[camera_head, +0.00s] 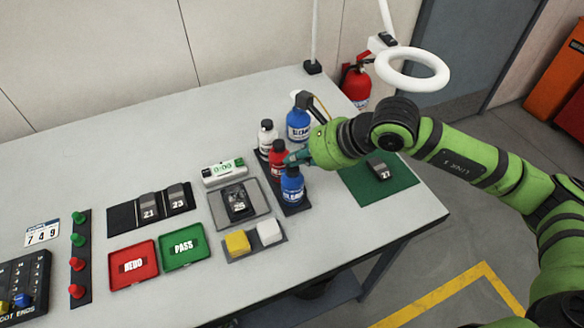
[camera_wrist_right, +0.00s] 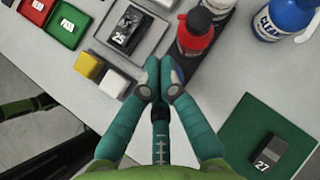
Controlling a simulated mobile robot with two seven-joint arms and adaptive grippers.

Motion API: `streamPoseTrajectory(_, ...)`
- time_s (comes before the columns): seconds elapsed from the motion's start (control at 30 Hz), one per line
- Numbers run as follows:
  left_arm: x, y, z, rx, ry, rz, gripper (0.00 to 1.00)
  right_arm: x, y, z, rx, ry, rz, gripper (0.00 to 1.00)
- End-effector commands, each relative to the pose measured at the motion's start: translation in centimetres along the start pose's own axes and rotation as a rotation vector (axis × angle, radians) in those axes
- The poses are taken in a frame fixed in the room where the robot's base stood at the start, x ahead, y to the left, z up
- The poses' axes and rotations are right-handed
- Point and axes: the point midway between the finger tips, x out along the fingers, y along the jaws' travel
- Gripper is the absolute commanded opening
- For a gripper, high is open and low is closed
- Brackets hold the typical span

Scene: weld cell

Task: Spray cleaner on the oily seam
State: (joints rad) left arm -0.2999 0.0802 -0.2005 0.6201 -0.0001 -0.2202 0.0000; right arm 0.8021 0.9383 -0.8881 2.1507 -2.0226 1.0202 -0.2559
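A blue bottle with a dark cap (camera_head: 292,187) stands upright in the black rack, nearest the front. Its label is hard to read. My right gripper (camera_head: 296,158) is just behind its cap. In the right wrist view, the teal fingers (camera_wrist_right: 158,72) are drawn together, with nothing clearly visible between them; they seem to hide this bottle. A larger blue bottle marked as cleaner (camera_head: 298,124) stands behind the rack; it also shows in the wrist view (camera_wrist_right: 284,18). Coupon 25 (camera_head: 239,201) lies on a grey tray; oil on its seam is too small to tell. My left gripper is out of view.
Red (camera_head: 278,158) and white (camera_head: 267,137) bottles share the rack. Yellow (camera_head: 237,243) and white (camera_head: 269,232) blocks sit in front. Coupon 27 (camera_head: 378,170) lies on a green mat. A ring lamp (camera_head: 440,73) overhangs the back right.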

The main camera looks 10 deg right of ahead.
Motion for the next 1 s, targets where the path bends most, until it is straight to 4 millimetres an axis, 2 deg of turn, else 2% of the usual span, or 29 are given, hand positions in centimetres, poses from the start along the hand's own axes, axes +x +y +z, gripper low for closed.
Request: streamPoseTrajectory(1.0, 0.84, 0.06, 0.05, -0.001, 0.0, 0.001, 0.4, 0.41, 0.17, -0.35, 0.0, -0.001, 0.0, 0.0)
